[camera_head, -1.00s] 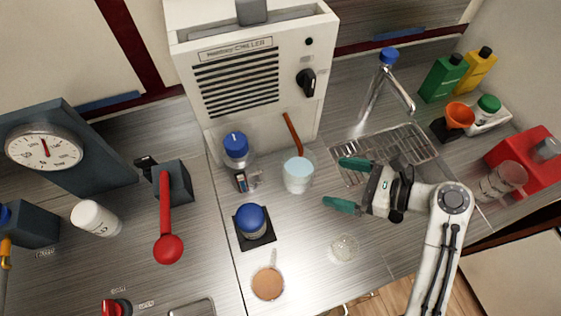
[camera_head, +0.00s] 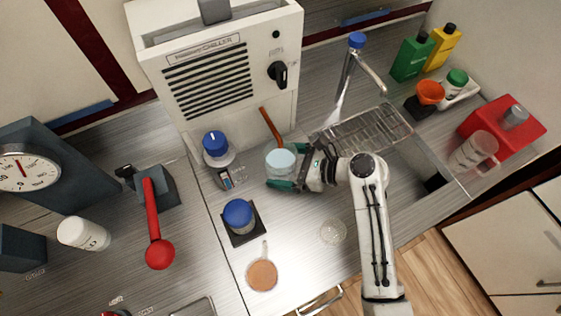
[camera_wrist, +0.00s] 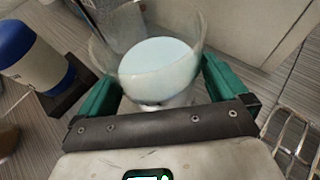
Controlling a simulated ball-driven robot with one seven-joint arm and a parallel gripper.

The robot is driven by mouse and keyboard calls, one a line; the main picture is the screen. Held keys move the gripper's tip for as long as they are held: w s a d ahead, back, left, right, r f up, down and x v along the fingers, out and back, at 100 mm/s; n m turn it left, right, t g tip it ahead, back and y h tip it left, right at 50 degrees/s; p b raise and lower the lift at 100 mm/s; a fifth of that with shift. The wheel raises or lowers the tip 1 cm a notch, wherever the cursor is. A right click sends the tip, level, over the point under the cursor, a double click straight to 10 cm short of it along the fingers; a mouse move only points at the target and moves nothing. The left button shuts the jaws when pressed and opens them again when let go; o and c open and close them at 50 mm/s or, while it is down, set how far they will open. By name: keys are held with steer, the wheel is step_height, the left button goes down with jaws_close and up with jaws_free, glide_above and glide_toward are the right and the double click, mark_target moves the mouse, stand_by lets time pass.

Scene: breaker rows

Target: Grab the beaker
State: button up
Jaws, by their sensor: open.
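The beaker (camera_head: 280,162) is clear glass with pale blue liquid and stands upright on the counter in front of the chiller. A reddish-brown rod leans behind it. My gripper (camera_head: 284,176) is open, with its green fingers around the beaker's sides. In the wrist view the beaker (camera_wrist: 157,60) is between the two fingers of my gripper (camera_wrist: 160,92). Whether either finger touches the glass I cannot tell.
A blue-capped bottle (camera_head: 216,147) and a small labelled device stand left of the beaker. A blue-lidded jar (camera_head: 238,215) sits on a black pad nearer. The sink rack (camera_head: 368,133) lies to the right. A small glass dish (camera_head: 333,232) is in front.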

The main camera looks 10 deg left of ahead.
steer(key=c, duration=1)
steer(key=shift+r, duration=0.2)
